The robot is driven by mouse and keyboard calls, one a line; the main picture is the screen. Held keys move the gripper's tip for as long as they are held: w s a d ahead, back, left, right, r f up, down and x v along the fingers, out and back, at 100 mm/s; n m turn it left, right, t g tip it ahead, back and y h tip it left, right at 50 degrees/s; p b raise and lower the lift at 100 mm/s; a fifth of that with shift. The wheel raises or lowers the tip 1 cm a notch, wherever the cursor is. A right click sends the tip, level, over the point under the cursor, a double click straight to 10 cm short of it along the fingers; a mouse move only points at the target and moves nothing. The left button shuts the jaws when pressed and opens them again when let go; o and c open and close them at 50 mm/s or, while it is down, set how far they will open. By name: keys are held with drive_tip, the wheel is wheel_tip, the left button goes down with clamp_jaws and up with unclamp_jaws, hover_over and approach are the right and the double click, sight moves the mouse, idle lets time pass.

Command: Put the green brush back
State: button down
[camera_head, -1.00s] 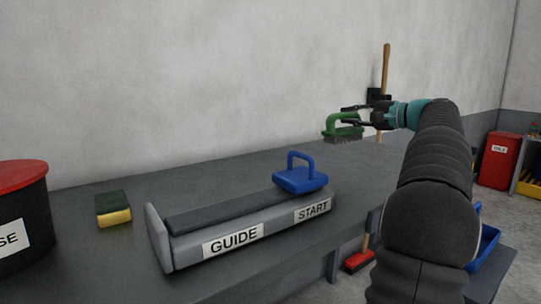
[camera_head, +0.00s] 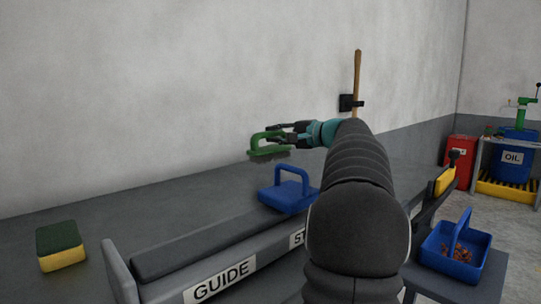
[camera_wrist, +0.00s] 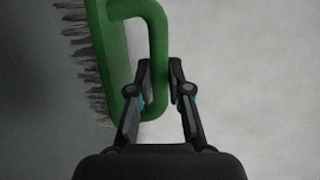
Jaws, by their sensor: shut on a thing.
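The green brush (camera_head: 268,149) is held up above the grey bench, near the wall, with its bristles facing down. My gripper (camera_head: 283,134) is shut on the brush's handle. In the wrist view the green brush (camera_wrist: 115,60) fills the upper left, its grey bristles pointing left, and the fingers of my gripper (camera_wrist: 158,75) close around one side of the handle loop.
A sponge (camera_head: 61,247) sits at left. A blue caddy (camera_head: 456,262) with copper-coloured bits stands on a lower stand at right. Bare bench lies behind the rail.

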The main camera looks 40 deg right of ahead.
sight(277, 151)
drive_tip(key=shift+w+a+f, duration=0.4)
drive_tip(key=shift+w+a, duration=0.05)
drive_tip(key=shift+a, duration=0.1)
drive_tip(key=shift+f+b, duration=0.3)
drive_tip(key=shift+f, duration=1.7)
drive_tip(key=shift+f, duration=0.2)
drive_tip(key=c, duration=1.1)
unclamp_jaws()
drive_tip(key=shift+r, duration=0.2)
drive_tip(key=v, duration=1.2)
drive_tip(key=shift+b, duration=0.35)
